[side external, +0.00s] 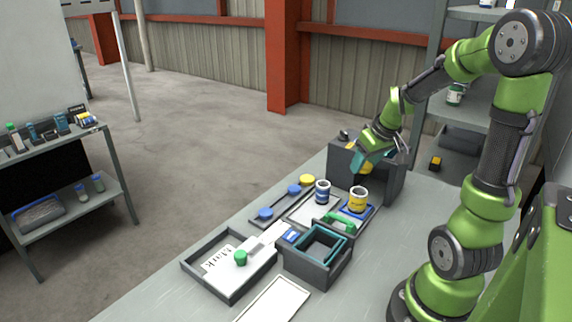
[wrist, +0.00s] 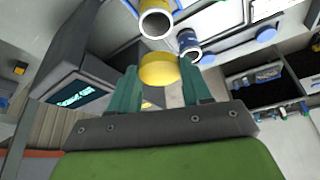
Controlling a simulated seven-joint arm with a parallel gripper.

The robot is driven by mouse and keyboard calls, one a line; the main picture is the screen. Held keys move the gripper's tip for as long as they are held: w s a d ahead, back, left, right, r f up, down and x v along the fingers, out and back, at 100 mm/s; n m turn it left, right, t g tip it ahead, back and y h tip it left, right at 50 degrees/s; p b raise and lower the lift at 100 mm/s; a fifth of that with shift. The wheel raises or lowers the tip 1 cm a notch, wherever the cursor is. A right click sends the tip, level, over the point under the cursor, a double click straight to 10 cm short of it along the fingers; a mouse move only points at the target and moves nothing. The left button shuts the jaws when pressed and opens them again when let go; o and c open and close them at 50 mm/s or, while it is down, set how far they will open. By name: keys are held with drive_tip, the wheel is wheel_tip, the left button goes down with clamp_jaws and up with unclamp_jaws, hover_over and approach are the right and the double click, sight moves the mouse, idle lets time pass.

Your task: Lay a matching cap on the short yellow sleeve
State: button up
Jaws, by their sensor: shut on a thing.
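The yellow sleeve (side external: 357,201) stands upright on a blue-edged pad, its open end up. It also shows in the wrist view (wrist: 155,24), beyond my gripper. My gripper (side external: 370,160) is above and slightly behind the sleeve in the side view, in front of the dark box. In the wrist view my gripper (wrist: 166,76) is shut on a yellow cap (wrist: 158,69), held between the teal fingertips. The held cap is apart from the sleeve. Another yellow cap (side external: 307,180) lies on the dark strip at the left of the sleeves.
A blue sleeve (side external: 322,191) stands left of the yellow one. Blue caps (side external: 294,189) lie on the strip. The dark box (side external: 388,188) stands close behind the yellow sleeve. A teal-lined bin (side external: 318,266) and a tray (side external: 216,283) with a green cap (side external: 240,258) are nearer.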

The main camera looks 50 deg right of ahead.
drive_tip(key=shift+f, duration=2.8)
drive_tip(key=shift+f, duration=0.35)
drive_tip(key=o, duration=1.4)
drive_tip(key=shift+r, duration=3.05)
